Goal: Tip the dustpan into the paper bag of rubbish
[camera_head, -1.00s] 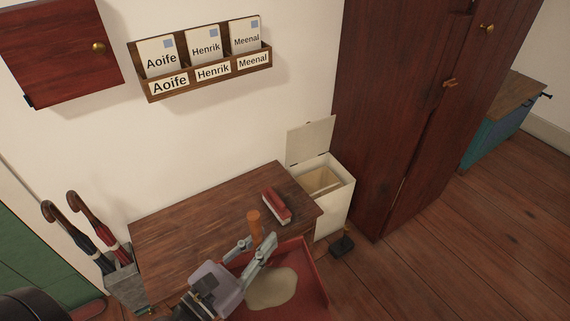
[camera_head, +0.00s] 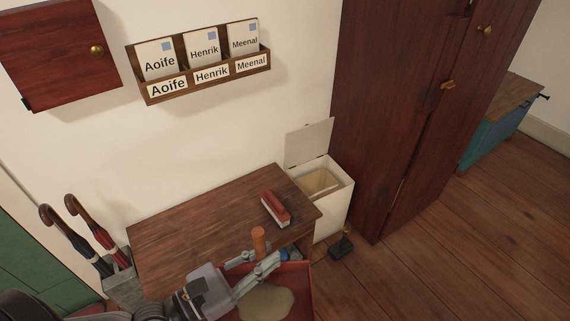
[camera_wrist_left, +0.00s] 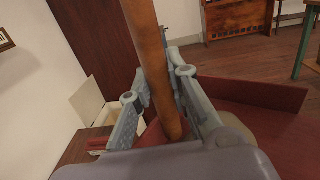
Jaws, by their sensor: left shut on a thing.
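My left gripper (camera_head: 258,260) is shut on the wooden handle (camera_head: 258,240) of the red dustpan (camera_head: 302,285). A pale heap of dust (camera_head: 265,303) lies in the pan, which is held in front of the table's front right part. In the left wrist view the handle (camera_wrist_left: 150,60) stands between the two fingers. A white bin (camera_head: 335,205) with its lid up stands right of the table. A pale lining shows inside it (camera_head: 318,182); I cannot tell if this is the paper bag. The right gripper is not in view.
A red-backed brush (camera_head: 275,208) lies on the wooden table (camera_head: 190,227). A small black object (camera_head: 341,248) is on the floor by the bin. A tall dark cupboard (camera_head: 395,120) stands right of the bin. An umbrella stand (camera_head: 122,285) is at left. The floor at right is clear.

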